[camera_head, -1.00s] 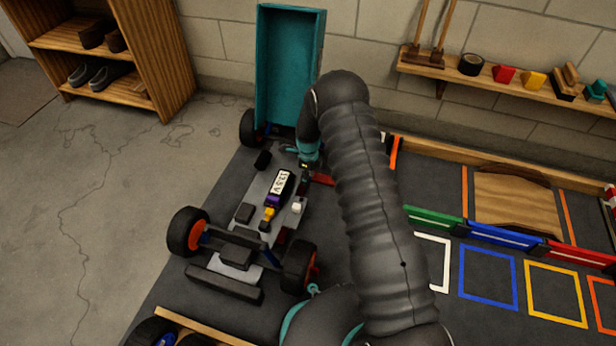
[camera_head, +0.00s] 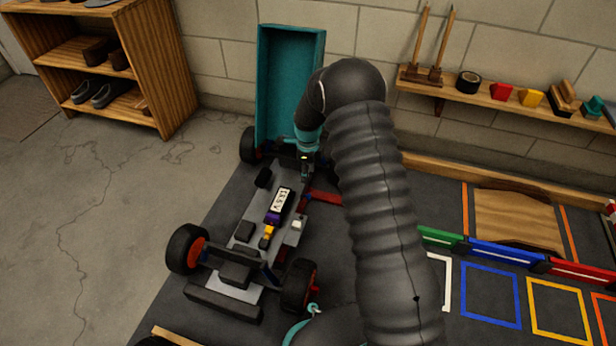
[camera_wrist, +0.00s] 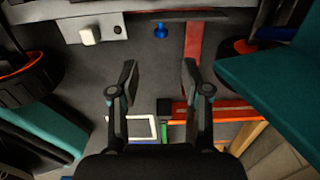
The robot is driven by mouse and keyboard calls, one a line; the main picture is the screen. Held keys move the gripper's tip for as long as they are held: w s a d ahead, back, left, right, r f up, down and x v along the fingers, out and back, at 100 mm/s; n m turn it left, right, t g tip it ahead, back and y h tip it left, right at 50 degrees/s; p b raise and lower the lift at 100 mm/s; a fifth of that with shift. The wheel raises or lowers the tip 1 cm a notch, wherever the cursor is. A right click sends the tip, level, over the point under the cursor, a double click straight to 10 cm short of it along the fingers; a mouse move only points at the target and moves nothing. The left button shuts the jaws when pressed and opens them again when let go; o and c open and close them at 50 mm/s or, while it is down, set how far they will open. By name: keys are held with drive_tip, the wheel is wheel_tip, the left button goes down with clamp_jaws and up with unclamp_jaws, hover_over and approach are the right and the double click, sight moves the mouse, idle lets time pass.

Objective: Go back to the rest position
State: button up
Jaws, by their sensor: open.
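My gripper (camera_wrist: 160,80) is open and empty in the wrist view, its two fingers apart above the dark mat. In the head view my gripper (camera_head: 305,172) points down beside the far right part of the car, partly hidden by my own arm. The RC car chassis (camera_head: 240,235) stands on the mat with its teal body shell (camera_head: 290,90) tilted up at the far end. A battery with a white label (camera_head: 283,200) lies on the chassis. A red bar (camera_wrist: 193,50) and a small blue piece (camera_wrist: 160,31) show ahead of the fingers.
A wooden shelf with shoes (camera_head: 100,75) stands at the left. A wall shelf (camera_head: 490,95) holds tape and blocks. Coloured outlined squares (camera_head: 490,296) and low green, blue and red barriers (camera_head: 507,254) lie at the right. Open floor (camera_head: 110,190) is at the left.

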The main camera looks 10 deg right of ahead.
idle(0.6)
drive_tip(key=s+d+r+n+g, duration=0.2)
drive_tip(key=s+r+n, duration=0.2)
drive_tip(key=s+n, duration=0.75)
drive_tip(key=s+d+r+n+t+p, duration=0.2)
drive_tip(key=s+r+n+p, duration=0.1)
drive_tip(key=s+r, duration=0.6)
drive_tip(key=s+d+r+n+t+p, duration=0.2)
drive_tip(key=s+r, duration=0.7)
drive_tip(key=r, duration=0.9)
drive_tip(key=s+d+r+n+t+p, duration=0.2)
drive_tip(key=s+r+n, duration=0.4)
drive_tip(key=s+r, duration=0.4)
wheel_tip(320, 180, up, 4)
drive_tip(key=shift+r+t+p, duration=0.2)
drive_tip(key=shift+t+p, duration=0.6)
drive_tip(key=shift+p, duration=0.4)
drive_tip(key=shift+s, duration=0.1)
drive_tip(key=shift+c, duration=0.2)
